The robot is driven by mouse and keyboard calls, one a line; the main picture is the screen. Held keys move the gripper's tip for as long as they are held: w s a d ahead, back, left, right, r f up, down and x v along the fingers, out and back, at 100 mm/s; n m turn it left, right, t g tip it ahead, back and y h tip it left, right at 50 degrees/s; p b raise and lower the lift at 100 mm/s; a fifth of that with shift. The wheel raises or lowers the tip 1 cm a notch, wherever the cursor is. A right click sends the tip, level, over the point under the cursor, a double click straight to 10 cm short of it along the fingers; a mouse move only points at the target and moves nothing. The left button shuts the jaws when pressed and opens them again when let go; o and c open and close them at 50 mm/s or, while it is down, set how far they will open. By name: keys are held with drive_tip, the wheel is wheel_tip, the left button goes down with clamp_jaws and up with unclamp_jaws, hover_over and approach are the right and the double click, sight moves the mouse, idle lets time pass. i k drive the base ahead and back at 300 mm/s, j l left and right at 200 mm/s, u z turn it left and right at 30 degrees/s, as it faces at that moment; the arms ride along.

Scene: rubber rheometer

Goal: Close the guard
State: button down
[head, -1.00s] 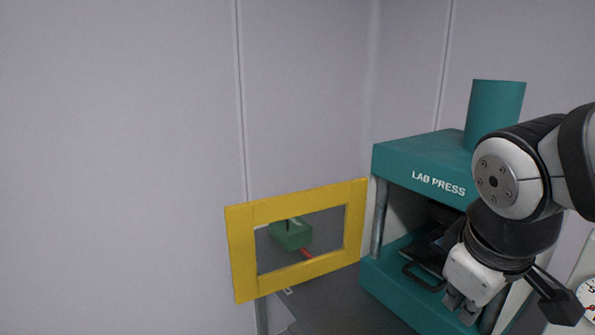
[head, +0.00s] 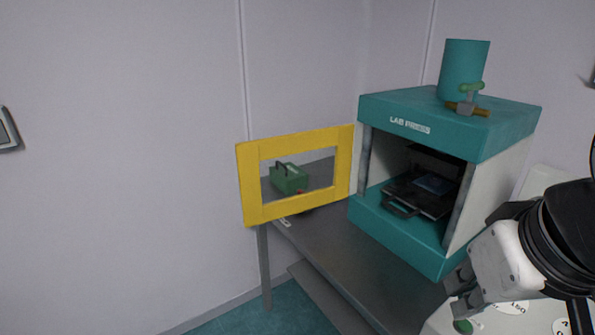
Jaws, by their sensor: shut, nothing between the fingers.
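The guard (head: 248,186) is a yellow frame with a window. It stands swung wide open to the left of the teal lab press (head: 400,230), attached near the press's left front post. The press front is open, and a dark plate with a handle (head: 400,208) shows inside. My gripper (head: 452,297) is shut and empty at the lower right, in front of the press's right side and well apart from the guard.
A grey table (head: 340,262) carries the press. A green box with a handle (head: 289,179) shows through the guard's window. A valve (head: 468,102) sits on the press top. A pale unit with dials (head: 515,308) is at the lower right. The floor at the front left is clear.

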sight(248, 154)
drive_tip(key=z, duration=0.45)
drive_tip(key=k+z, duration=0.15)
drive_tip(key=z, duration=0.25)
drive_tip(key=l+z, duration=0.1)
drive_tip(key=z, duration=0.35)
drive_tip(key=j+z, duration=0.3)
drive_tip(key=j, duration=0.65)
drive_tip(key=k+j+z, duration=0.1)
drive_tip(key=j+z, duration=0.2)
drive_tip(key=j, duration=0.65)
